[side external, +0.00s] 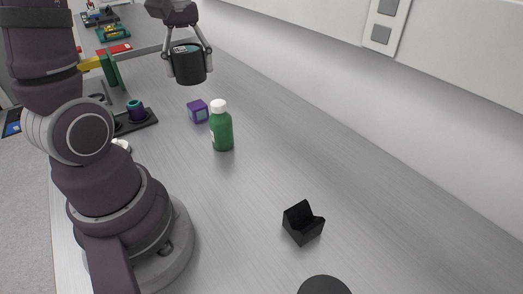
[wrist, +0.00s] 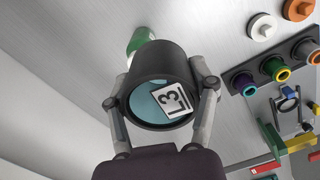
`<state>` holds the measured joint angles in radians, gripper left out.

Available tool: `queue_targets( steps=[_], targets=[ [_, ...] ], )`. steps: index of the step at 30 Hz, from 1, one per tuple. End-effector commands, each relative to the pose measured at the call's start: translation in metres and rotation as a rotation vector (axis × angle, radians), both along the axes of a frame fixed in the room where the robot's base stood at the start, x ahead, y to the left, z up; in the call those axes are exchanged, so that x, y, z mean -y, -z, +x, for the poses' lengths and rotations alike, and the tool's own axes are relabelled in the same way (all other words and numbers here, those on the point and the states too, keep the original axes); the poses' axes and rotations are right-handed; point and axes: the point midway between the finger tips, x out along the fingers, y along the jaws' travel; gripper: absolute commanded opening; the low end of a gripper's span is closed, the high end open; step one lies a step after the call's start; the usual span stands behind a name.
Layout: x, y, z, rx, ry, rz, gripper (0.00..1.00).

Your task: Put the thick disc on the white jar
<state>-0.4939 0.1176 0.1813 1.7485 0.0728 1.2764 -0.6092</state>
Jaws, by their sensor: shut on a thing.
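My gripper (side external: 188,68) is shut on the thick disc (side external: 188,69), a dark, drum-like cylinder, and holds it above the bench. In the wrist view my gripper's fingers (wrist: 165,105) press on both sides of the disc (wrist: 158,65). Its face towards that camera is pale blue with a white label. A round white piece with a raised centre (wrist: 262,27) stands at upper right in the wrist view, clear of the disc; I cannot tell for sure that it is the white jar. In the side view a small white piece (side external: 121,145) is mostly hidden behind my arm.
A green bottle with a white cap (side external: 221,128) and a purple cube (side external: 197,111) stand near the held disc. A black notched block (side external: 303,223) is nearer the camera. A dark rack (wrist: 250,88) holds coloured rings. An orange piece (wrist: 298,8) is beside the white one. The right bench is mostly clear.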

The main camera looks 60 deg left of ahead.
Motion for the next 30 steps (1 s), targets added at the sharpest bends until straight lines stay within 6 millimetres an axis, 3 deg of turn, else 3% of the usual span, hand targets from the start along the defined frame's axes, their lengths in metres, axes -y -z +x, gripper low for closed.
queue_targets(
  steps=[3, 6, 9, 13, 18, 24, 26, 30],
  targets=[
    [0.055, -0.003, 0.015, 0.002, 0.212, 0.000, 0.19],
    [0.107, -0.005, 0.015, 0.003, 0.415, 0.002, 0.18],
    [0.159, -0.005, 0.001, 0.002, 0.641, 0.003, 0.18],
    [0.207, -0.003, -0.031, 0.003, 0.900, 0.002, 0.19],
    [0.239, 0.001, -0.073, 0.001, 1.161, 0.002, 0.19],
    [0.251, 0.006, -0.109, 0.002, 1.369, 0.001, 0.19],
    [0.252, 0.008, -0.117, 0.003, 1.420, 0.000, 0.19],
    [0.251, 0.034, -0.117, -0.007, 1.412, 0.002, 0.19]
  ],
)
